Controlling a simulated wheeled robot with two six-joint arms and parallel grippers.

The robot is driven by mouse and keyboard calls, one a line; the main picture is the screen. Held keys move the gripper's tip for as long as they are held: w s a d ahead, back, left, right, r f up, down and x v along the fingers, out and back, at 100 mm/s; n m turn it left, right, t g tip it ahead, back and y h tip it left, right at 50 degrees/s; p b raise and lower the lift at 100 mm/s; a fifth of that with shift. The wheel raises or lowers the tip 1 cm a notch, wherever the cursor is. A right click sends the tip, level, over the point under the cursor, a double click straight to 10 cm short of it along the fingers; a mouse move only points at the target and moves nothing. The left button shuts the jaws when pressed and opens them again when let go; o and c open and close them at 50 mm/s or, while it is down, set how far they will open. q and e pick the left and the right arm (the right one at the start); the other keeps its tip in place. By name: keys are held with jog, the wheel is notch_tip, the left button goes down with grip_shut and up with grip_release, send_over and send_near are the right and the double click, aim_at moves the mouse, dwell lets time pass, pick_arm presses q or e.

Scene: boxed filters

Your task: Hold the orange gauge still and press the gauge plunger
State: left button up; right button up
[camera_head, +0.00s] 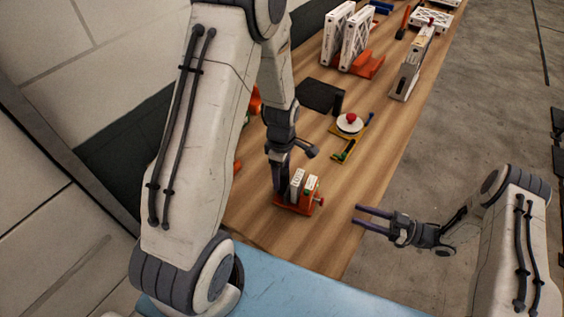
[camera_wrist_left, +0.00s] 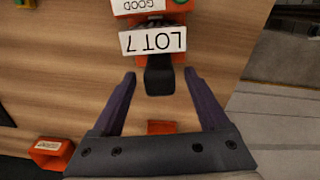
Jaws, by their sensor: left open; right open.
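A small orange device, which looks like the orange gauge (camera_head: 309,207), stands on the wooden table near its front end, with white pieces on it. A small red knob (camera_head: 321,202), possibly the plunger, sticks out on its right. My left gripper (camera_head: 281,190) points down at the device's left side, partly hiding it. In the left wrist view, my open left gripper (camera_wrist_left: 160,75) has a dark block (camera_wrist_left: 160,80) between its fingertips, with visible gaps on both sides. A white "LOT 7" card (camera_wrist_left: 153,40) is just beyond. My right gripper (camera_head: 356,215) is open and empty, right of the table edge.
A round white piece with a red top (camera_head: 349,123) stands on a yellow base farther back. White frames (camera_head: 355,40) on an orange base and a tall grey-white device (camera_head: 410,70) stand beyond. A blue surface (camera_head: 290,285) lies in front. Bare wood surrounds the orange device.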

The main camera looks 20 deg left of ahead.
pick_arm(q)
jog(key=shift+f, duration=2)
grip_shut()
pick_arm(e)
grip_shut()
dwell(0.5)
